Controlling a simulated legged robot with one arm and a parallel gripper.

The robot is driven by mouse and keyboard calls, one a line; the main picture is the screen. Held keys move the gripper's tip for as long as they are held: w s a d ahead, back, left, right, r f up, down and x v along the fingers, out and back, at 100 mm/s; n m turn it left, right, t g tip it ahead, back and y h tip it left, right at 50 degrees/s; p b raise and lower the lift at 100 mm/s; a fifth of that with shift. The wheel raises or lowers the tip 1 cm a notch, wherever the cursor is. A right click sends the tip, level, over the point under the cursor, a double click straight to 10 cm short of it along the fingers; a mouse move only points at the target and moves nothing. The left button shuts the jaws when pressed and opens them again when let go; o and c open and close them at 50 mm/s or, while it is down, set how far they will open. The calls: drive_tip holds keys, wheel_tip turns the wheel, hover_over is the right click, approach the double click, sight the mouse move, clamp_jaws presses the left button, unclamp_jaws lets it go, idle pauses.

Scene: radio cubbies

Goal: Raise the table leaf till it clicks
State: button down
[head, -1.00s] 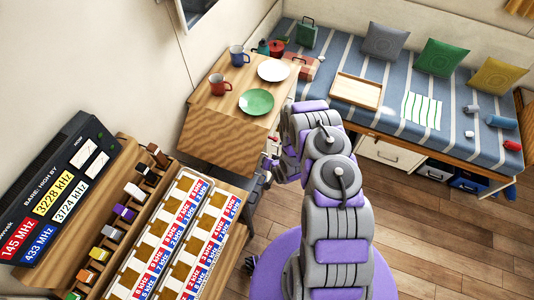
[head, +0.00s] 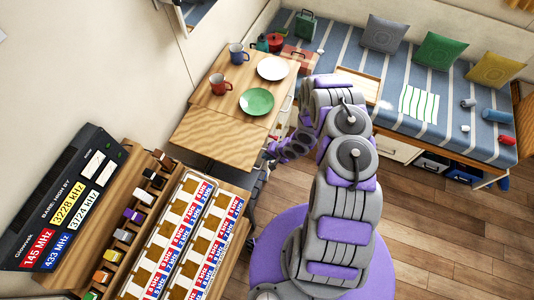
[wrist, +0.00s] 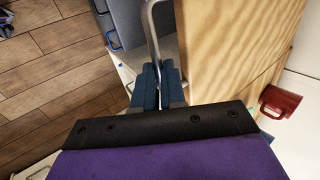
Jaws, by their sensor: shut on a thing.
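The wooden table leaf (head: 215,138) is at the near end of the small tabletop (head: 222,98). It stands out close to level with the top; I cannot tell if it is fully flush or locked. In the wrist view, pale grained wood (wrist: 235,45) of the table fills the upper right. My gripper (wrist: 158,82) has its dark blue fingers shut on a thin grey metal bar (wrist: 153,35) beside this wood. Where the bar joins the table is not clear. In the head view my arm hides most of the gripper, near the leaf's right side.
On the tabletop are a red mug (head: 219,84), a blue mug (head: 238,54), a green plate (head: 257,101) and a white plate (head: 272,68). A cubby rack (head: 185,240) and radio panel (head: 70,205) stand at the near left. A striped bench (head: 400,75) lies behind. Wooden floor is open at right.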

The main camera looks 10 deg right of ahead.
drive_tip(key=shift+w+r, duration=0.15)
drive_tip(key=shift+w, duration=0.15)
drive_tip(key=c, duration=1.4)
unclamp_jaws()
drive_tip(key=shift+o, duration=0.9)
drive_tip(key=shift+s+d, duration=0.1)
drive_tip(key=v, duration=1.7)
drive_tip(key=shift+p, duration=0.4)
drive_tip(key=shift+d+r, duration=0.1)
drive_tip(key=shift+d, duration=0.05)
